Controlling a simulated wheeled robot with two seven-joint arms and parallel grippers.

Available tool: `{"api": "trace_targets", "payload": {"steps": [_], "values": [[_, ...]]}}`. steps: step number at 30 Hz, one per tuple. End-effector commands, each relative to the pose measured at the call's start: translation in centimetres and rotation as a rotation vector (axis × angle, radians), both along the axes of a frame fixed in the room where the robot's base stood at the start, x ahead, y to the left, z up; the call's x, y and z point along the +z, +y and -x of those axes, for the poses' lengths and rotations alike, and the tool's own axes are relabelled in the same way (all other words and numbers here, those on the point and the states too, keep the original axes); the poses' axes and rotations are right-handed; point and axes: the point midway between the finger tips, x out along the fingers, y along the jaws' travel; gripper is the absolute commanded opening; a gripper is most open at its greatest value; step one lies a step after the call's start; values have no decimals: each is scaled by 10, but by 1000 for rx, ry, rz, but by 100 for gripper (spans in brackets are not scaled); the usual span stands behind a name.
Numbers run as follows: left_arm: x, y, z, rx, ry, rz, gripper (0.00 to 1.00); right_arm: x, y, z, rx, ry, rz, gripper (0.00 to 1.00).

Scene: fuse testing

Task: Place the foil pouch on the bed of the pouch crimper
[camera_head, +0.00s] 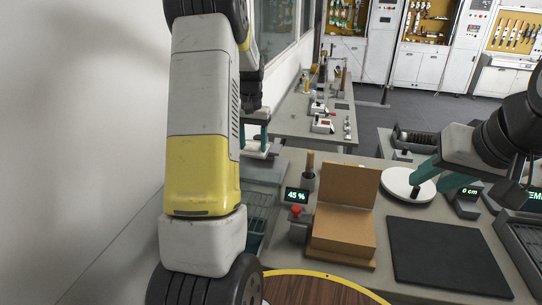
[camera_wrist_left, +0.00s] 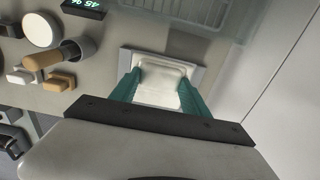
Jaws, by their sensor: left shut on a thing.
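My left gripper (camera_wrist_left: 158,92) has its two teal fingers on either side of a pale, cream-silver foil pouch (camera_wrist_left: 160,80) and is shut on it. In the left wrist view, the pouch lies within the outline of a light rectangular tray-like frame (camera_wrist_left: 127,57); whether it touches that surface I cannot tell. In the head view, the left gripper (camera_head: 257,143) is partly hidden behind my arm, over a pale slab at the back left of the bench. I cannot tell surely which device is the pouch crimper. My right gripper (camera_head: 432,179) is open over a white round dish (camera_head: 399,181).
A brown box-like stand (camera_head: 345,215), a display reading 45 % (camera_head: 297,195) and a red button (camera_head: 296,210) stand mid-bench. A wooden-handled tool (camera_wrist_left: 45,59) sits beside the frame. A black mat (camera_head: 445,255) lies clear at right. A translucent bin (camera_wrist_left: 205,12) is near the display.

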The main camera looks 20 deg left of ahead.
Motion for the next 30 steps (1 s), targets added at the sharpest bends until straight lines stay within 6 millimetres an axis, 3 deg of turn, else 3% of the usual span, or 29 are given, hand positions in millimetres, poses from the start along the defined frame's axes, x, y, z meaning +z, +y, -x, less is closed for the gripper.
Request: {"api": "trace_targets", "payload": {"steps": [6, 12, 17, 23, 30], "values": [[-61, 0, 1, -1, 5, 0, 5, 0, 0, 0, 0, 0, 0, 36], [-95, 0, 0, -1, 1, 0, 5, 0, 0, 0, 0, 1, 0, 36], [-95, 4, -11, 0, -1, -1, 5, 0, 0, 0, 0, 1, 0, 36], [-95, 13, -40, 0, -1, -1, 5, 0, 0, 0, 0, 1, 0, 36], [-106, 13, -38, -1, -1, 0, 5, 0, 0, 0, 0, 1, 0, 36]]}}
